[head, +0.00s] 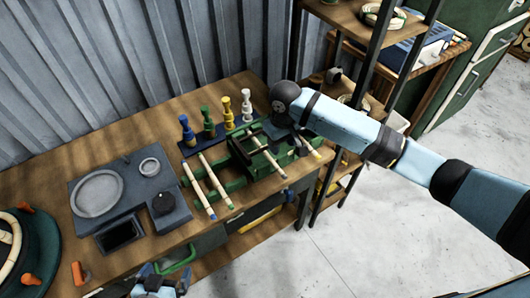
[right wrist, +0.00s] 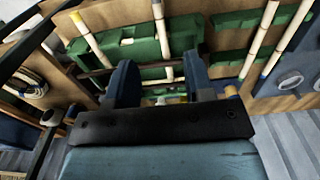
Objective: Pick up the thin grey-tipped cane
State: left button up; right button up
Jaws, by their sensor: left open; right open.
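Several pale canes lie across green racks on the workbench. My right gripper (head: 287,135) is over the right rack, its fingers partly hidden by my wrist in the head view. In the right wrist view it is open (right wrist: 160,68), and a thin cane (right wrist: 161,32) runs into the gap between its fingers. This cane (head: 269,158) also shows in the head view, its near tip small and dark; I cannot tell surely that it is grey. A yellow-tipped cane (head: 309,148) lies to its right. My left gripper (head: 162,282) is open and empty at the bottom edge.
Two canes (head: 193,190) (head: 216,182) lie on the left rack. Blue, green, yellow and white pegs (head: 208,125) stand behind. A grey station (head: 130,190) with a round plate is left. A shelf (head: 345,15) stands right of the bench.

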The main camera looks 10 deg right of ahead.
send_over(281, 172)
notch_tip(281, 172, down, 8)
jog(key=shift+w+a, duration=0.15)
jog(key=shift+d+f+p, duration=0.15)
jog(key=shift+f+p, duration=0.2)
jog(key=shift+f, duration=1)
jog(key=shift+d+f+p, duration=0.1)
jog(key=shift+f+p, duration=0.2)
jog(key=shift+f, duration=1.05)
grip_shut()
